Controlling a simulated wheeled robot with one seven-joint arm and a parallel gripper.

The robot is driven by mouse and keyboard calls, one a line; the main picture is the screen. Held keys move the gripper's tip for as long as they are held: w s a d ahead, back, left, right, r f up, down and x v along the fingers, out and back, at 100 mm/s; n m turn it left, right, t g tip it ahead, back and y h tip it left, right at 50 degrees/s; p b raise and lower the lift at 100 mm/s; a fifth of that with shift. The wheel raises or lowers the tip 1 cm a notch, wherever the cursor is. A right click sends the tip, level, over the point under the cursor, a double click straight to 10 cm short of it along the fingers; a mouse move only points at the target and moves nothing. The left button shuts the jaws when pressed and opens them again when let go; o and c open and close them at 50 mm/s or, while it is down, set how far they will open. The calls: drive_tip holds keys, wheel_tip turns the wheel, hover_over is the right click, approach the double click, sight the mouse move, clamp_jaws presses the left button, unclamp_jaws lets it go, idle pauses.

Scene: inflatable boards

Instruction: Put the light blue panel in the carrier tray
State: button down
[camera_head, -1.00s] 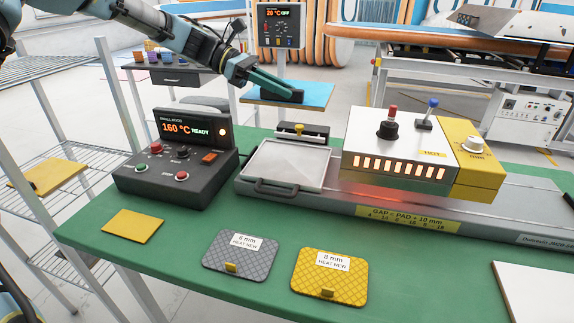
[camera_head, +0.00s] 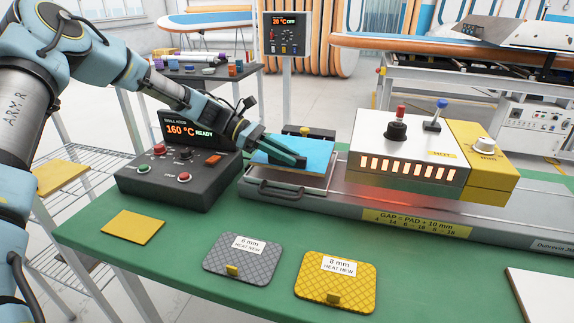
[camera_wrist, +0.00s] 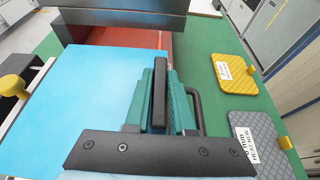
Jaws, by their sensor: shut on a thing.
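The light blue panel (camera_head: 308,152) is at the carrier tray (camera_head: 312,183), covering most of it in the head view. I cannot tell whether it rests on the tray floor or hangs just above it. In the wrist view the panel (camera_wrist: 75,95) fills the left side, beside the fingers (camera_wrist: 160,95). The tray's dark handle (camera_head: 283,194) shows at its near left edge.
A heater unit (camera_head: 405,150) with a red glow stands right of the tray. A dark control box (camera_head: 180,160) reading 160 °C READY stands left. A grey pad (camera_head: 240,260) and a yellow pad (camera_head: 336,282) lie in front. A yellow-knobbed clamp (camera_head: 304,131) is behind the tray.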

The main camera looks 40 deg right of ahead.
sight(279, 163)
drive_tip(key=shift+f+p, duration=0.4)
drive_tip(key=shift+f, duration=1.4)
drive_tip(key=c, duration=0.8)
unclamp_jaws()
drive_tip(key=shift+o, duration=0.2)
drive_tip(key=b+v, duration=0.3)
drive_tip(key=v, duration=0.9)
drive_tip(key=shift+f+b, duration=0.1)
drive_tip(key=shift+b, duration=0.25)
drive_tip(key=shift+a, duration=0.15)
drive_tip(key=s+a+m+t+y, duration=0.1)
drive_tip(key=a+t, duration=0.3)
drive_tip(key=a, duration=1)
drive_tip(key=s+a+f+m+t+y, duration=0.1)
drive_tip(key=s+a+m+t+y, duration=0.1)
drive_tip(key=a, duration=1.2)
drive_tip(key=s+a+m+t+y, duration=0.2)
drive_tip(key=a+m+t+y, duration=0.2)
drive_tip(key=a, duration=1.1)
drive_tip(key=t, duration=0.2)
drive_tip(key=shift+f+m+t, duration=0.3)
drive_tip(key=shift+f+t, duration=0.1)
